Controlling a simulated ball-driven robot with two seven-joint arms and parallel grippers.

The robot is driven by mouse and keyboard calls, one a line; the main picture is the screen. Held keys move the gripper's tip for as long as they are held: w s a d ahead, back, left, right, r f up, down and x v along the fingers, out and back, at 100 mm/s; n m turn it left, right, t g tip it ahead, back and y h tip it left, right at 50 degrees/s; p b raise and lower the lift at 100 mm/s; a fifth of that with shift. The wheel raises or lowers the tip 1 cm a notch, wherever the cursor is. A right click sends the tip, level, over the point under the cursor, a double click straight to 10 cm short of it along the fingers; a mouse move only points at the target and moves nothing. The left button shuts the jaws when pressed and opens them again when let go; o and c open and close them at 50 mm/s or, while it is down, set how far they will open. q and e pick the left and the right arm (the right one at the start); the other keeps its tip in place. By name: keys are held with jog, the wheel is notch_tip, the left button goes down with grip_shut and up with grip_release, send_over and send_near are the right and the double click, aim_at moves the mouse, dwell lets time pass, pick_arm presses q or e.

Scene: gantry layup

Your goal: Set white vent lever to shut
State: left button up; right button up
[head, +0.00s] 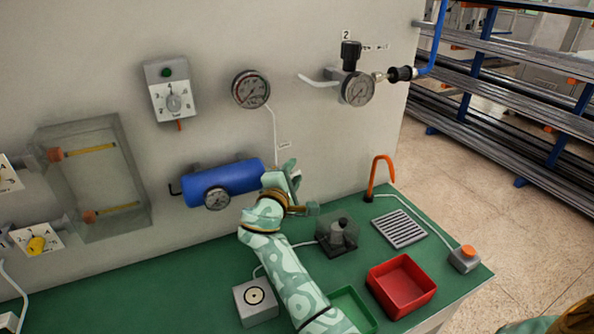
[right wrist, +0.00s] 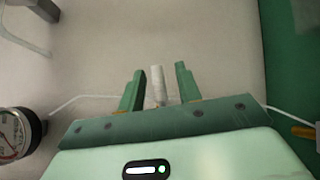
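The white vent lever (right wrist: 157,82) shows in the right wrist view as a short pale stem, upright in the picture, between the two fingers of my right gripper (right wrist: 159,88). The fingers are apart, with a gap on each side of the stem, and no clear contact shows. In the head view my right gripper (head: 289,178) is close to the wall, just right of the blue tank, and hides most of the lever. A thin white line (head: 273,130) runs down the wall to that spot from a round gauge (head: 250,89). My left gripper is out of view.
The blue tank (head: 236,176) with its gauge is close to my right gripper. On the green bench are a clear-covered grey device (head: 338,234), an orange hook (head: 373,172), a grey grate (head: 400,228), and red (head: 401,286) and green (head: 354,308) trays. A regulator (head: 350,57) is above.

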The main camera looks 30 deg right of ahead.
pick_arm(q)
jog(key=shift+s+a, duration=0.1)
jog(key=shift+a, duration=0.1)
pick_arm(e)
grip_shut()
